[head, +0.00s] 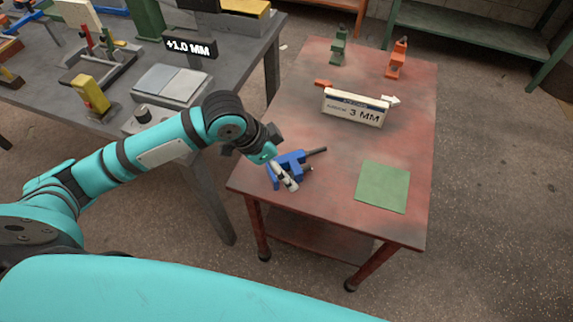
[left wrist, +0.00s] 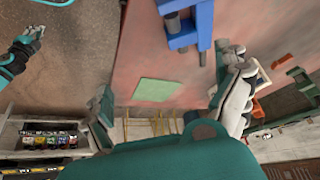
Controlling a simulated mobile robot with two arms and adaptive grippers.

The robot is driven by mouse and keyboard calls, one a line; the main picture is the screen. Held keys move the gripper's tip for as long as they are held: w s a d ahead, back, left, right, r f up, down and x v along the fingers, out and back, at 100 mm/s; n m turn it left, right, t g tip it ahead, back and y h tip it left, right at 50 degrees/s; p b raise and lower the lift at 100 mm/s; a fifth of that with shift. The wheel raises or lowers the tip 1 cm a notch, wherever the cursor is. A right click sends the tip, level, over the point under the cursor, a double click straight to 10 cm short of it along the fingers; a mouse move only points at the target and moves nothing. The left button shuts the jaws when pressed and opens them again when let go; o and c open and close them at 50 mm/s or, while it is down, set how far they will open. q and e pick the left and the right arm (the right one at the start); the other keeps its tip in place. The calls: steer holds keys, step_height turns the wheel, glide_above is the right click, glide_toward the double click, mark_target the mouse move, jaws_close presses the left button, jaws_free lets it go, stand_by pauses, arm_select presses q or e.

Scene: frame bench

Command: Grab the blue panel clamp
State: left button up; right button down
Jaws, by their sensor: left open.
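The blue panel clamp (head: 291,160) lies near the left edge of the red table, its dark rod pointing right. My left gripper (head: 272,163) is over it, and a pale finger hides part of the clamp. In the left wrist view the blue clamp (left wrist: 186,28) is at the top, its lower end close to the right finger. The left gripper (left wrist: 172,92) is open there, its fingers wide apart. I cannot tell whether a finger touches the clamp. My right gripper (left wrist: 28,45) shows small at the upper left; its jaws are unclear.
The red table (head: 330,215) carries a green square (head: 383,186), a "3 MM" sign (head: 354,108), a green clamp (head: 338,46) and an orange clamp (head: 397,58). A grey bench (head: 50,100) with tools stands left. The table's front middle is clear.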

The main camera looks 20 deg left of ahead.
arm_select(q)
glide_toward(290, 168)
steer(key=f, duration=0.1)
steer(key=d+p, duration=0.1)
steer(key=f, duration=0.1)
steer(key=shift+w+d+f+g+y+p, duration=0.2)
steer(key=shift+w+f+g+y+p, duration=0.1)
steer(key=shift+p, duration=0.1)
steer(key=shift+w+p+x, duration=0.15)
steer(key=shift+p+x, duration=0.2)
steer(key=shift+x, duration=1.1)
steer(key=shift+w+p+x, duration=0.15)
steer(key=shift+p+x, duration=0.2)
steer(key=shift+x, duration=1.15)
steer(key=shift+a, duration=0.2)
arm_select(e)
steer(key=r, duration=0.3)
steer(key=shift+w+a+r, duration=0.1)
steer(key=shift+w+a, duration=0.1)
arm_select(q)
steer(key=shift+c, duration=0.3)
steer(key=c, duration=1.4)
steer(key=shift+r, duration=0.1)
steer(key=shift+c, duration=0.4)
